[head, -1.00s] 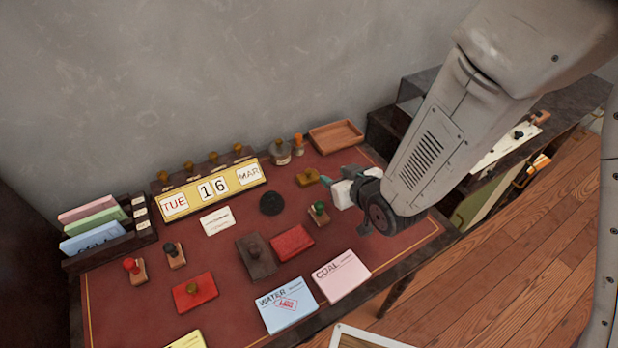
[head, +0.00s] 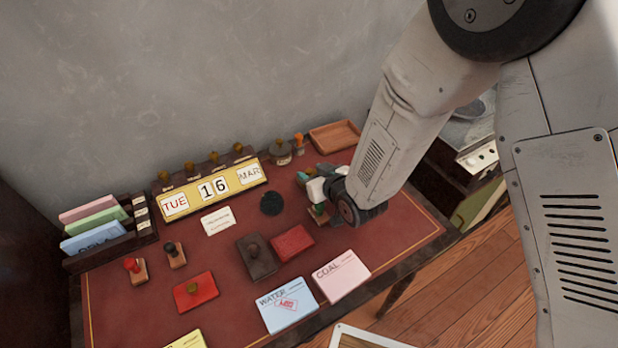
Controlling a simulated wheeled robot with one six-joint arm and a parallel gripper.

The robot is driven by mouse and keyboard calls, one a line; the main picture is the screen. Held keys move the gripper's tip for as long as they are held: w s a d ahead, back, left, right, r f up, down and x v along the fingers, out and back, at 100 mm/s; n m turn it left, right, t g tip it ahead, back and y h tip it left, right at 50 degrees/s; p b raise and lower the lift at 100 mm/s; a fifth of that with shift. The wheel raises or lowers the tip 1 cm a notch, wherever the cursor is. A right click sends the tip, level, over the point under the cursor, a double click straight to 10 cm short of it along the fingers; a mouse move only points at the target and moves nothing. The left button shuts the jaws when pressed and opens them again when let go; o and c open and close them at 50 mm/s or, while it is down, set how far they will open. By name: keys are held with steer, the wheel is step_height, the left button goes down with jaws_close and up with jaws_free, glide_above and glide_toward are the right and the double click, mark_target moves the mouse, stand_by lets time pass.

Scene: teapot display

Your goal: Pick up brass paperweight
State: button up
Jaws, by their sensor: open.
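My gripper (head: 311,177) is at the right rear of the red desk top, with its teal-tipped fingers apart. It is over the spot where a small brass-coloured block, which looks like the brass paperweight, showed earlier. The fingers now hide most or all of that block, so I cannot tell whether it lies between them or whether they touch it.
A stamp (head: 318,214) stands partly hidden just below my gripper. A wooden tray (head: 335,137) and bottles (head: 281,156) are behind it. A round black object (head: 271,203) lies to the left, near the calendar (head: 212,188). Red (head: 292,243) and dark pads (head: 257,258) lie in front.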

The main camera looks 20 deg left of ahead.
jaws_close()
steer(key=shift+r, duration=0.1)
